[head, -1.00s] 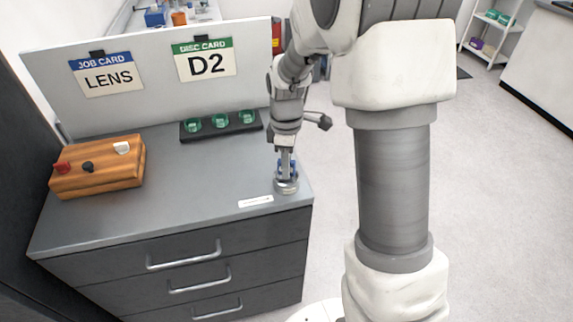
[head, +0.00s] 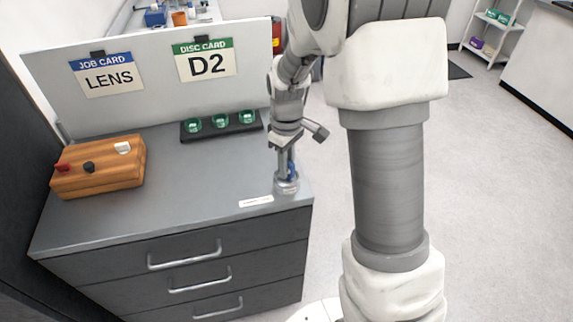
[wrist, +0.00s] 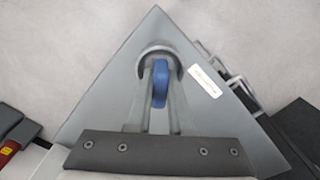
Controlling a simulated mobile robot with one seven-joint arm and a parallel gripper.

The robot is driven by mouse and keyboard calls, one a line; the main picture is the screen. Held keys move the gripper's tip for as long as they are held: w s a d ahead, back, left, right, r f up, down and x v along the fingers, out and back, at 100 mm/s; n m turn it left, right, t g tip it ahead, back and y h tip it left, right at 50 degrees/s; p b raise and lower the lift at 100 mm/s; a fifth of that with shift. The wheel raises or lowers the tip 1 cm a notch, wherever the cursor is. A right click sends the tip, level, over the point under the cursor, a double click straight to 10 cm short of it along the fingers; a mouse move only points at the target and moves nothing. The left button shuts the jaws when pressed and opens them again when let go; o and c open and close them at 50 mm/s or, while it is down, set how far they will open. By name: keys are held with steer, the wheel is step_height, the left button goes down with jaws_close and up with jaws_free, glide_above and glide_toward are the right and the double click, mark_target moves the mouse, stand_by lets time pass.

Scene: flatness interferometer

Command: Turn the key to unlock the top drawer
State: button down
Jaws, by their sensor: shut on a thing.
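The blue key (head: 291,170) stands upright in a round grey lock (head: 286,186) on the cabinet top, near its front right corner. The key (wrist: 160,82) also shows in the wrist view, edge-on within the lock's ring (wrist: 146,58). My gripper (head: 286,172) points down over the lock and is shut on the key. Its fingers hide part of the key in the head view. The top drawer (head: 262,234) is closed, with a bar handle across its front.
A wooden box (head: 98,168) with several knobs sits at the left of the cabinet top. A black tray (head: 220,129) with green discs is at the back, before a white board (head: 140,105) with two cards. The top's middle is clear.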

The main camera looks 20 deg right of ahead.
steer(key=shift+m, duration=1.7)
steer(key=shift+m+p, duration=0.35)
steer(key=shift+m, duration=1.35)
